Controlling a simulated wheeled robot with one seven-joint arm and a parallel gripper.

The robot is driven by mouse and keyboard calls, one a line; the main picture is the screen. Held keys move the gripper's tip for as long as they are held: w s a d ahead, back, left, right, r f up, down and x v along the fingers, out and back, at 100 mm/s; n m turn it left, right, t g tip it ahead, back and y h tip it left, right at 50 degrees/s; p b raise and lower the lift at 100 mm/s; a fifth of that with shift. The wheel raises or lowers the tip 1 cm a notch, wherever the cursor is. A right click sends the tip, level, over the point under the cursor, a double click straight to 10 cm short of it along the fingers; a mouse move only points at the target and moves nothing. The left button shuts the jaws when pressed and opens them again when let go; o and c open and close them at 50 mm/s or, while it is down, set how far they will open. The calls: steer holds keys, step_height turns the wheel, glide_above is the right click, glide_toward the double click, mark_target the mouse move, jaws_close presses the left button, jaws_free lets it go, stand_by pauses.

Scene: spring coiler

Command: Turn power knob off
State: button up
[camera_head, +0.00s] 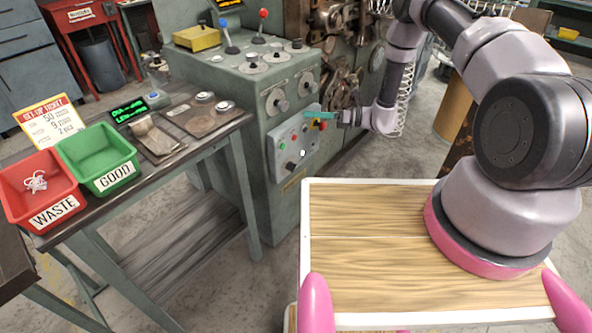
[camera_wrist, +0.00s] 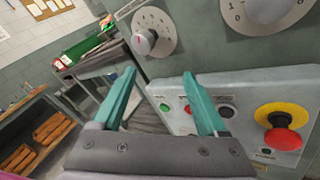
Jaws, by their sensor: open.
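My gripper (camera_head: 312,114) is at the coiler's front, by the upper part of the light grey control panel (camera_head: 290,152). In the wrist view its two teal fingers (camera_wrist: 159,75) are apart with nothing between them. The right finger overlaps the panel (camera_wrist: 250,143) in the picture; I cannot tell whether it touches. The panel has green, red and black controls and a red emergency stop (camera_wrist: 281,130) on a yellow ring. Two dial knobs are above it: one at left (camera_wrist: 145,41) and one at right (camera_wrist: 268,8). No readable label shows which is the power knob.
A side table at left holds a red waste bin (camera_head: 40,190) with a whitish piece inside and a green good bin (camera_head: 98,157). Two levers (camera_head: 228,37) stand on the machine. My wooden-topped base (camera_head: 370,215) is in front.

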step_height(320, 180, down, 10)
steer(key=s+m+t, duration=0.2)
steer(key=m+t, duration=0.1)
steer(key=m, duration=0.1)
steer(key=m+t+h, duration=0.2)
steer(key=m+t, duration=0.2)
steer(key=m, duration=0.2)
glide_toward(292, 167)
steer(key=x, duration=0.8)
steer(key=shift+w+f, duration=0.2)
steer(key=shift+f, duration=0.15)
jaws_close()
